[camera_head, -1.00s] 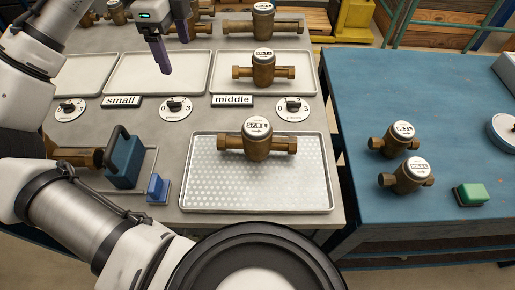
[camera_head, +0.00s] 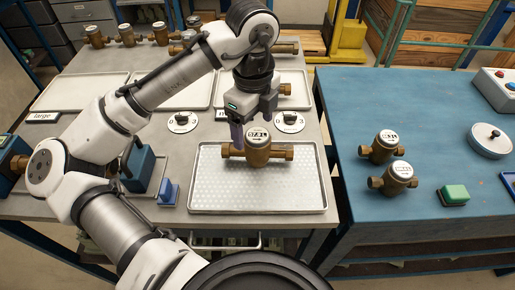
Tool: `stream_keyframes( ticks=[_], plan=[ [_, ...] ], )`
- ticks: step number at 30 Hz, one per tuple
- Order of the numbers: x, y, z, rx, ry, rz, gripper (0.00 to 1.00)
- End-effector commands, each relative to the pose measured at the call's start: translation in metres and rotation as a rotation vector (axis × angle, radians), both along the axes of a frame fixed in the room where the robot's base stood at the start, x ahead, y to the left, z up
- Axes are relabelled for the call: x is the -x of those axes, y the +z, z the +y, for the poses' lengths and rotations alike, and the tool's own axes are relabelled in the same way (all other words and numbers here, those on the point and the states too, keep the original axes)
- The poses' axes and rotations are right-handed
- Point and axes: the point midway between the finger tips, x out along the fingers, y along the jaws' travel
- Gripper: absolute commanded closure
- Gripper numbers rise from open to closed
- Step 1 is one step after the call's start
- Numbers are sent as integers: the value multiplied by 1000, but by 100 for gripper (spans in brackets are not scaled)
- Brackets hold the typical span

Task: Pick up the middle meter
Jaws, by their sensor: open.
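A brass meter (camera_head: 258,154) with a white round dial lies on the perforated front tray (camera_head: 214,200), its pipe ends pointing left and right. My gripper (camera_head: 253,122) is open, pointing down just behind and above this meter. One dark purple finger reaches down beside the dial at its left; I cannot tell whether it touches. Another brass meter (camera_head: 285,89) on the back right tray (camera_head: 300,78) is mostly hidden behind my gripper. The "middle" label is almost wholly hidden by my gripper, and the "small" label is hidden by my arm.
A blue block (camera_head: 169,192) stands left of the front tray. Several meters line the bench's back.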

Motion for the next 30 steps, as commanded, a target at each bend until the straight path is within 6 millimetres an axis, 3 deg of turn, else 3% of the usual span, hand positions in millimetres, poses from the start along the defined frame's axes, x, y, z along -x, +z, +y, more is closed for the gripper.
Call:
stream_keyframes(
  ticks=[5,15,23,30],
  plan=[
    [-1,-10,-2,-1,0,1,19],
    [-2,-53,-7,1,-1,2,19],
    [-2,-56,-7,0,-1,0,19],
    [-2,-55,-7,0,-1,0,51]
  ],
)
